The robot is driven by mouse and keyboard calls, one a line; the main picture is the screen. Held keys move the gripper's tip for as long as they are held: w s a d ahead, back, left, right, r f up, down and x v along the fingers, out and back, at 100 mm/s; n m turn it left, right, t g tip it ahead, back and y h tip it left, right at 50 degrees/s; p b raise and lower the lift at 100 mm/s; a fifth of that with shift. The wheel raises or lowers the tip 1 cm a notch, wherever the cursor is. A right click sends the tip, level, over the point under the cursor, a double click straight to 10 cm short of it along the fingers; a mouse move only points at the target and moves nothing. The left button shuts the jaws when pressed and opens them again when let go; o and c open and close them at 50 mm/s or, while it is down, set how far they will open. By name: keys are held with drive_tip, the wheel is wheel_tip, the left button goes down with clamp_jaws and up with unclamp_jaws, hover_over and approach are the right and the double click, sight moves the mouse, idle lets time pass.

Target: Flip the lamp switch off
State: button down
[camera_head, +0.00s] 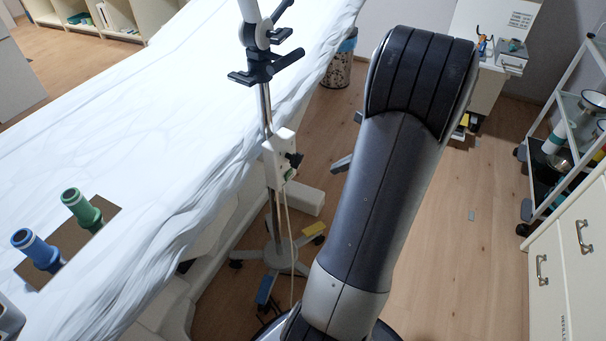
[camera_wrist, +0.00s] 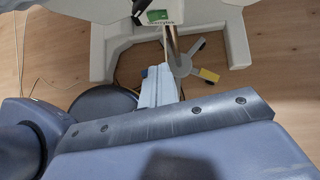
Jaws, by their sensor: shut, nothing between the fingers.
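A lamp stand with a slim metal pole (camera_head: 265,105) rises beside the couch. A white box (camera_head: 279,150) is fixed on the pole, with a black knob-like part (camera_head: 294,160) on its right side and a small green patch below it. The wrist view shows a white box with a green label (camera_wrist: 157,15) at the top edge, cut off by the frame, and a dark part (camera_wrist: 138,14) at its left. I cannot make out the switch's position. My gripper's fingers do not show in either view; my arm fills the middle of the head view, away from the box.
The white-covered couch (camera_head: 150,110) lies left, holding a blue bottle (camera_head: 38,250) and a green bottle (camera_head: 82,210). The stand's wheeled base (camera_head: 275,258) is on the floor. A glass-shelved trolley (camera_head: 560,135) and drawers (camera_head: 570,265) stand right.

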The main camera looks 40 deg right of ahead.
drive_tip(key=shift+w+a, duration=0.1)
drive_tip(key=b, duration=0.4)
approach(289, 175)
drive_tip(key=shift+s+a+f+x, duration=0.1)
drive_tip(key=shift+s+x, duration=0.1)
drive_tip(key=shift+x, duration=0.95)
drive_tip(key=shift+s+a+f+x, duration=0.1)
drive_tip(key=shift+s+f+x, duration=0.05)
drive_tip(key=shift+x, duration=0.95)
drive_tip(key=shift+s+a+f+x, duration=0.1)
drive_tip(key=shift+s+x, duration=0.1)
drive_tip(key=shift+x, duration=0.95)
